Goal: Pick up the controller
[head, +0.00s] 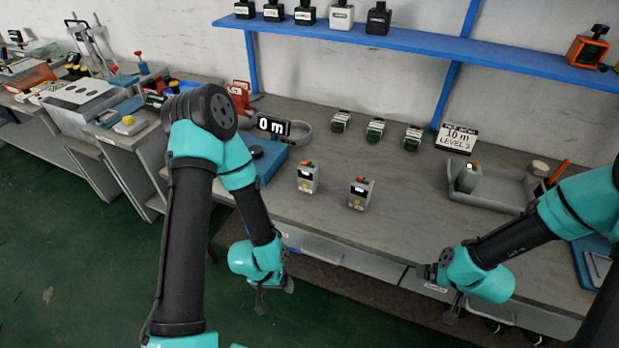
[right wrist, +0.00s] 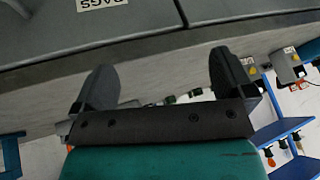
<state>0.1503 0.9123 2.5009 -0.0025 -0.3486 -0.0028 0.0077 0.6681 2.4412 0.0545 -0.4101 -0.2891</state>
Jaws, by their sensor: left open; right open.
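A similar unit (head: 467,176) sits in a grey tray (head: 503,189) at the right. I cannot tell which is the controller. My left gripper (head: 274,300) is open and empty, in front of the bench edge, below the left unit. My right gripper (head: 441,294) is open and empty near the bench's front edge; its spread fingers also show in the right wrist view (right wrist: 163,82).
Several green-and-white items, including one in the middle (head: 375,130), stand behind the units. A display (head: 273,125) stands at the left. The bench between the units and tray is clear.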

